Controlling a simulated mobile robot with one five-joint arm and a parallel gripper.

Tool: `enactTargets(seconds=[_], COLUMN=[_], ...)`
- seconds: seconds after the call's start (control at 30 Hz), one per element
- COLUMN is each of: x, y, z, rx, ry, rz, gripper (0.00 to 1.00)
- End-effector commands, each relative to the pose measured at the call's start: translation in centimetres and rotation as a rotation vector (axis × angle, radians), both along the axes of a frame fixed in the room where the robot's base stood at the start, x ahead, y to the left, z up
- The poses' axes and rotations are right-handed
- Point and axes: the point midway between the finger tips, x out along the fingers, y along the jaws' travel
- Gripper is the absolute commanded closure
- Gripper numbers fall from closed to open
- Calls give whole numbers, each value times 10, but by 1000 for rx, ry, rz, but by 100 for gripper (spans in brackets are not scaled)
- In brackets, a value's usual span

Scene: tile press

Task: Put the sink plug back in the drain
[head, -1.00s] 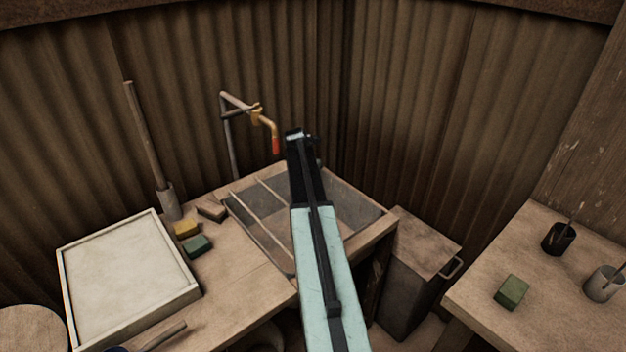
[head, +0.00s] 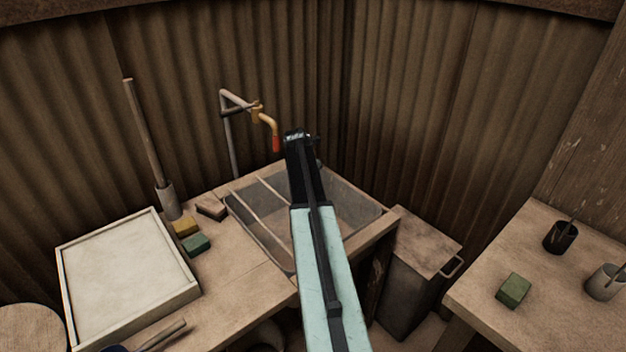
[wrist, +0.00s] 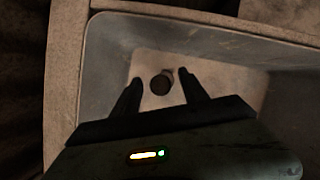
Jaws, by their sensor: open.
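The sink (head: 352,208) is a grey metal basin set in the wooden counter, and its inside shows in the wrist view (wrist: 235,50). A dark round shape (wrist: 160,85) lies on the pale basin floor, with a small grey curved edge at its upper right. I cannot tell which part is the sink plug and which is the drain. My gripper (wrist: 161,90) is open over the basin, its two dark fingers on either side of the round shape in the picture. Nothing is between the fingers. In the head view my arm hides the middle of the sink.
A pipe tap (head: 265,116) with a red tip stands behind the sink, near my gripper. A framed white tray (head: 125,270), a yellow block (head: 186,227) and a green block (head: 196,244) sit on the left counter. A metal bin (head: 415,270) stands right of the sink.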

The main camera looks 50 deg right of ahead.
Motion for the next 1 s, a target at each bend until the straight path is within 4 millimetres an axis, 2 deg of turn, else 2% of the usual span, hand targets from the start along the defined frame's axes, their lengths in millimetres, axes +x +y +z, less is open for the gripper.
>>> enactTargets(seconds=[0.17,0.3,0.33,0.37,0.7,0.83,1.0], x=[0,-2,-14,-23,-96,-114,-125], y=[0,0,10,17,77,93,101], z=[18,51,41,39,47,49,50], rx=[0,0,0,0,0,0,0], ry=[0,0,0,0,0,0,0], rz=[0,0,0,0,0,0,0], gripper=[49,49,49,49,49,49,49])
